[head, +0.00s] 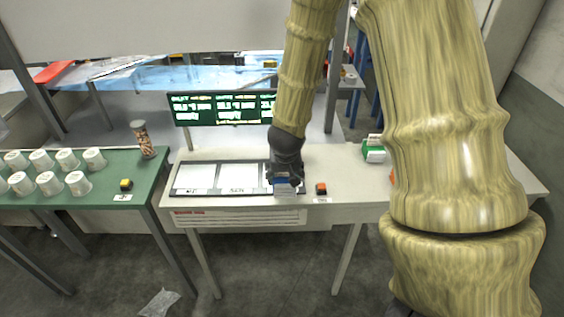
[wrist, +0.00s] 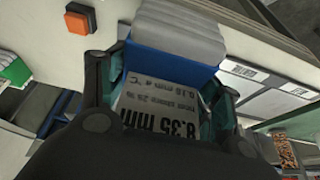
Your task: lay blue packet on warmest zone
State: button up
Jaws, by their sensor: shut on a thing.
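My gripper (head: 284,174) is over the right end of the zone board on the white table. It is shut on the blue packet (head: 283,182), which has a blue body (wrist: 165,65), a grey label reading "8.35 mm" and a pale ribbed end. The board has a left white zone (head: 193,178), a middle white zone (head: 237,178) and a right zone mostly hidden by my gripper and the packet. A dark green display (head: 222,108) behind shows text columns too blurred to read. I cannot tell which zone is warmest, or whether the packet touches the board.
An orange button (head: 321,188) sits right of the board; it also shows in the wrist view (wrist: 80,18). A green-and-white box (head: 374,151) stands farther right. The green table (head: 100,200) at left holds several white cups, a jar (head: 142,139) and a yellow-and-black block (head: 126,184).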

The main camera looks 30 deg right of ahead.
jog(key=w+d+p, duration=0.1)
jog(key=w, duration=0.2)
jog(key=w+d+p, duration=0.1)
jog(key=w+d, duration=0.1)
jog(key=w, duration=0.1)
jog(key=w+d+f+p, duration=0.1)
jog(key=w+d, duration=0.1)
jog(key=w, duration=0.1)
jog(key=shift+w+d, duration=0.15)
jog(key=shift+f+p, duration=0.75)
jog(key=shift+f, duration=1)
jog(key=shift+f, duration=0.15)
jog(key=o, duration=1.2)
jog(key=shift+c, duration=0.2)
jog(key=shift+r, duration=0.2)
jog(key=b+v, duration=0.1)
jog(key=v, duration=1.1)
jog(key=shift+b, duration=0.3)
